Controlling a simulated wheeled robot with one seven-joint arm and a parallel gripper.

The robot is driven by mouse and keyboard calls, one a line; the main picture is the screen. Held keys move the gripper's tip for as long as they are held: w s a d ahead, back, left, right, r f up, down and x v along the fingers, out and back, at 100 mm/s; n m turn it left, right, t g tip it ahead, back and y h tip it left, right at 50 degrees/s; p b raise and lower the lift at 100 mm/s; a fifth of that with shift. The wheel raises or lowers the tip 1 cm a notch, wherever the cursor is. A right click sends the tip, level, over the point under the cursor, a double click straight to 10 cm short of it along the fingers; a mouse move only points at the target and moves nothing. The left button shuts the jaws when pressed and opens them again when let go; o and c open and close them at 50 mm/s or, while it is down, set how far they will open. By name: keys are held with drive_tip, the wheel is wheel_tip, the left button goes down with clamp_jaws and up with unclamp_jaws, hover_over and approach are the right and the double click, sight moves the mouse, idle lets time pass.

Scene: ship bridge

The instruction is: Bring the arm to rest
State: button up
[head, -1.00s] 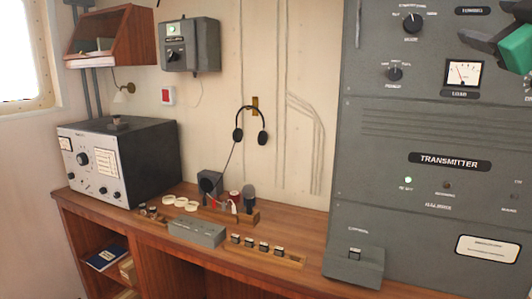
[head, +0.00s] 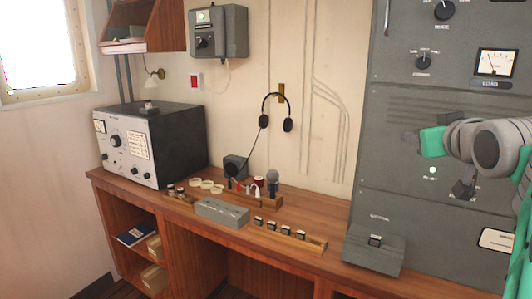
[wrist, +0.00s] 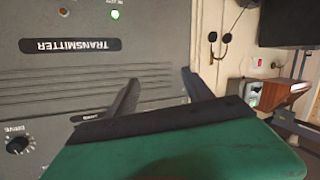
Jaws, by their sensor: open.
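My arm (head: 490,145) comes in at the right edge of the head view, bent in front of the grey transmitter cabinet (head: 405,225). Its grey joint and green parts cover much of the cabinet's middle and the "TRANSMITTER" label. In the wrist view, my gripper (wrist: 160,76) has its two dark fingers well apart, with nothing between them. The green gripper body fills the bottom of that view. Beyond the fingers is the cabinet's face, seen upside down, with a lit green lamp (wrist: 115,14). I cannot tell the gap between fingers and cabinet.
A wooden desk (head: 185,205) runs along the wall. It carries a radio receiver (head: 150,145), a grey box (head: 221,212), and several small items. A headset (head: 278,112) hangs on the wall, and a grey wall box (head: 218,32) is above. A wooden shelf (head: 165,25) is at upper left.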

drive_tip(key=a+f+g+y, duration=0.25)
drive_tip(key=a+f, duration=0.65)
drive_tip(key=f, duration=0.5)
drive_tip(key=s+a+f+g, duration=0.3)
drive_tip(key=s+a+f, duration=0.1)
drive_tip(key=f, duration=0.5)
drive_tip(key=s+a+f+g+y, duration=0.1)
drive_tip(key=s+a+f+g, duration=0.2)
drive_tip(key=f, duration=0.6)
drive_tip(key=s+a+f+g, duration=0.3)
drive_tip(key=s+a+f, duration=0.4)
drive_tip(key=s+f, duration=0.1)
drive_tip(key=shift+s+f, duration=0.3)
drive_tip(key=shift+f, duration=0.15)
